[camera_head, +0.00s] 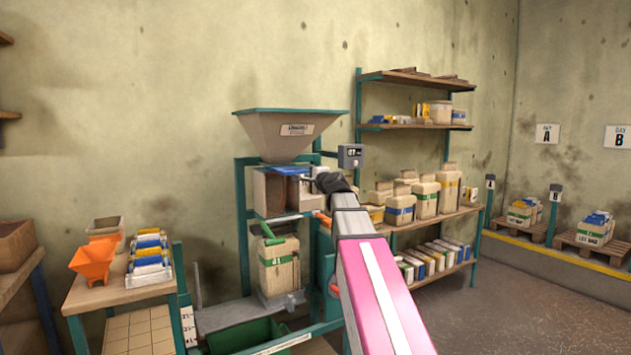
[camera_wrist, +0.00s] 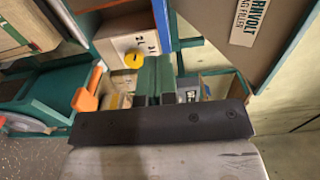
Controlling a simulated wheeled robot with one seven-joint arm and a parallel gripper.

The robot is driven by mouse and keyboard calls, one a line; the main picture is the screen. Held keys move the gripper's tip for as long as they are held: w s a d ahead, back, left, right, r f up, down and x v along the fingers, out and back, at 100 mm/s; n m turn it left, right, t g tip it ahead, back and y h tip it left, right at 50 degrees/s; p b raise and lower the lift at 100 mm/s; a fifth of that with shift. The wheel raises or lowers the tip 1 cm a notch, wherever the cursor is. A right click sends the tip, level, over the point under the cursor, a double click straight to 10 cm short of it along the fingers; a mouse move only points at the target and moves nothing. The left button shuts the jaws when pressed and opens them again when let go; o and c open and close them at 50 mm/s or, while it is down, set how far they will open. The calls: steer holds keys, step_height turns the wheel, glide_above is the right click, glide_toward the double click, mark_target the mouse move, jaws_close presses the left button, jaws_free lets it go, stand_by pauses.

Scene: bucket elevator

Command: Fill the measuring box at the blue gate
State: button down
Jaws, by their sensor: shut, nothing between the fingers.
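The grey hopper (camera_head: 290,135) stands on a green frame left of centre in the head view. Under it is the measuring box (camera_head: 272,192), with a brown front window, and the blue gate (camera_head: 285,171) lies across its top. In the wrist view the box's pale face (camera_wrist: 128,42) bears marks and a yellow knob, and a blue strip (camera_wrist: 161,22), likely the gate, runs beside it. My gripper (camera_head: 318,180) is at the right side of the box. Its green fingers (camera_wrist: 153,76) are shut and empty, close to the box; contact cannot be told. My arm hides part of the frame.
A digital display (camera_head: 350,156) stands right of the hopper. An orange handle (camera_wrist: 88,95) shows close by in the wrist view. Shelves (camera_head: 415,125) with goods stand right; a table (camera_head: 120,290) with an orange funnel stands left.

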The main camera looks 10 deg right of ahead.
steer(key=x, duration=0.7)
steer(key=shift+w, duration=0.25)
steer(key=x, duration=0.5)
steer(key=shift+w+a, duration=0.15)
steer(key=shift+w, duration=0.25)
steer(key=shift+r, duration=0.1)
steer(key=shift+s, duration=0.45)
glide_toward(298, 173)
steer(key=shift+s, duration=0.65)
